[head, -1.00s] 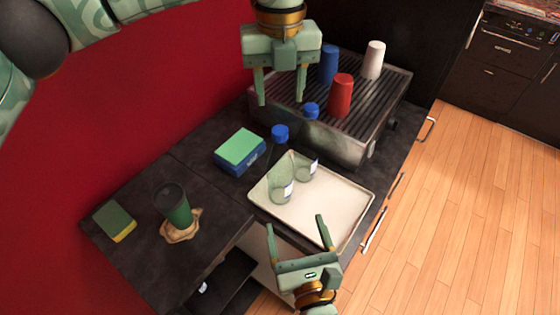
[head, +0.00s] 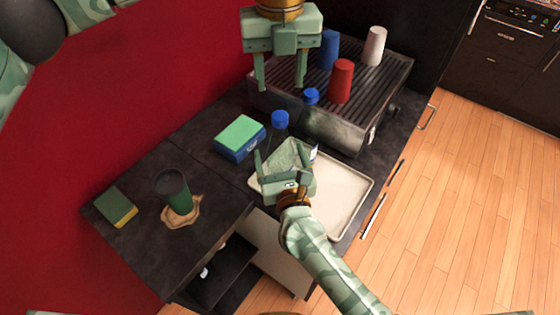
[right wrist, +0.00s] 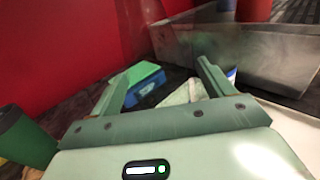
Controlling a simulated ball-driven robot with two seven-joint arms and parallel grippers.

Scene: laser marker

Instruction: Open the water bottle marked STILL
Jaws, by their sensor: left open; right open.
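Two clear bottles with blue caps stand at the tray's back left. The nearer cap (head: 280,119) shows, while most of that bottle's lower body is hidden behind my right gripper. The farther cap (head: 311,96) is up and right of it, with part of a white label (head: 314,153) lower down. No label can be read, so I cannot tell which bottle is STILL. My left gripper (head: 280,86) is open and empty, pointing down just above the caps in the picture. My right gripper (head: 283,156) is open at the nearer bottle; its open fingers also show in the right wrist view (right wrist: 163,70).
The pale tray (head: 345,205) lies on the dark counter. A green-topped blue box (head: 240,137), a dark green cup (head: 175,190) on a brown spill, and a sponge (head: 116,207) are left. Blue, red (head: 341,82) and white cups stand on a ridged metal machine (head: 340,130) behind.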

